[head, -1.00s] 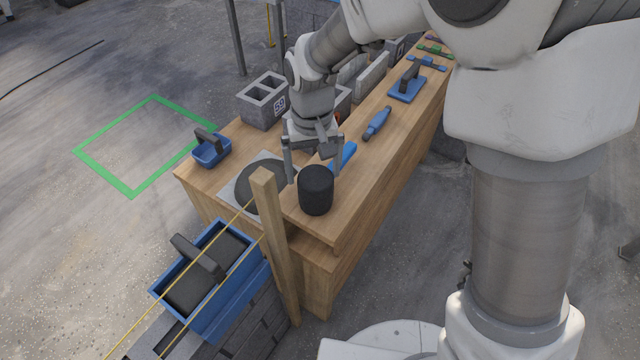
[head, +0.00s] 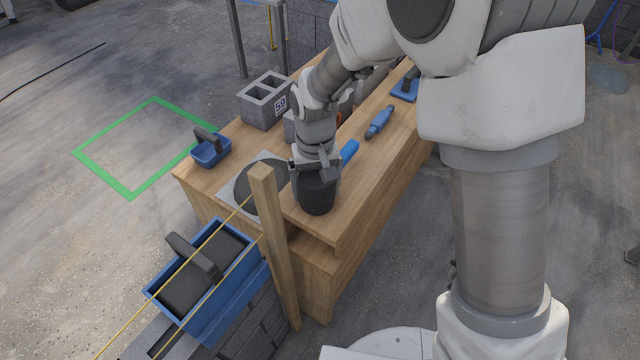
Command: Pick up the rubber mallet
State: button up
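The rubber mallet has a black cylindrical head (head: 317,200) standing at the near end of the wooden bench. A blue bar (head: 349,151) behind it looks like its handle, partly hidden by my gripper. My gripper (head: 316,182) points down over the head, with its fingers on either side of it. The fingers look spread, and I cannot make out contact with the head.
An upright wooden post (head: 270,230) with yellow string stands close in front of the bench (head: 350,225). A blue tub (head: 211,152), a concrete block (head: 265,101) and a blue tool (head: 379,121) are on the bench. A blue box (head: 215,325) sits at lower left.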

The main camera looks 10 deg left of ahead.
grip_shut()
